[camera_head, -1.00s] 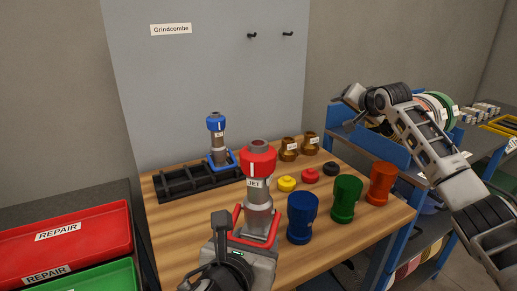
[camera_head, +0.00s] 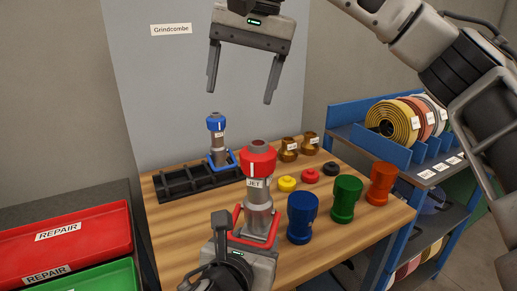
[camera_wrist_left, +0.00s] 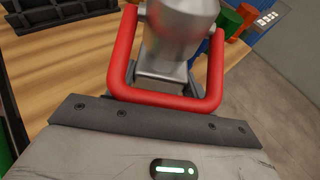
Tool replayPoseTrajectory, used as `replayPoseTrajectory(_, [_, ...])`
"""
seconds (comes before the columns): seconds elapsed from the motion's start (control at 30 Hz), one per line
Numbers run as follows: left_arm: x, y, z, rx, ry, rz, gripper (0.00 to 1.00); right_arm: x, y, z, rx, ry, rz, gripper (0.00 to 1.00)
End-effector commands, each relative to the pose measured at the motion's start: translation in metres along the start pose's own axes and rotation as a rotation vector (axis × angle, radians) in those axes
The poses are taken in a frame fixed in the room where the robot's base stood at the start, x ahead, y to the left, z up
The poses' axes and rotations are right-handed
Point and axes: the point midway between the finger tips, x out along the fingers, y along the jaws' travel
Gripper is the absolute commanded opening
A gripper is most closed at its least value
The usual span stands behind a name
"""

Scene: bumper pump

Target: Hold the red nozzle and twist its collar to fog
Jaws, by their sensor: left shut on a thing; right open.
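A white mark shows on the collar's front. My left gripper (camera_head: 252,238) is shut on the nozzle's red handle; the handle (camera_wrist_left: 167,103) fills the middle of the left wrist view with the silver body above it. The fingertips are largely hidden. My right gripper (camera_head: 240,85) is open and empty, fingers pointing down, above and behind the nozzle in the picture, in front of the grey panel.
A blue nozzle (camera_head: 217,142) stands in a black rack (camera_head: 185,183). Blue (camera_head: 301,217), green (camera_head: 345,198) and orange (camera_head: 382,183) cups stand right of the nozzle. Small caps and brass fittings sit behind.

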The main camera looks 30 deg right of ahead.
Motion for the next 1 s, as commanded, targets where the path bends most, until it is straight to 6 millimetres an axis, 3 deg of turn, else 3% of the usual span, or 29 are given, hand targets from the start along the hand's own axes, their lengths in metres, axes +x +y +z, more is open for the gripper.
replayPoseTrajectory(0.13, [-0.001, 0.000, 0.003, 0.000, -0.007, -0.002, 0.08, -0.020, 0.010, 0.029, -0.002, -0.040, 0.140, 0.72])
replayPoseTrajectory(0.37, [-0.001, 0.000, 0.003, 0.000, -0.007, -0.002, 0.08, -0.026, 0.020, 0.045, 0.005, -0.070, 0.226, 0.72])
replayPoseTrajectory(0.57, [-0.001, 0.000, 0.003, 0.000, -0.007, -0.002, 0.08, -0.002, 0.026, 0.046, 0.004, -0.074, 0.228, 0.72])
replayPoseTrajectory(1.0, [-0.001, 0.000, 0.003, 0.000, -0.007, -0.002, 0.08, 0.071, 0.042, 0.051, 0.007, -0.068, 0.225, 0.72])
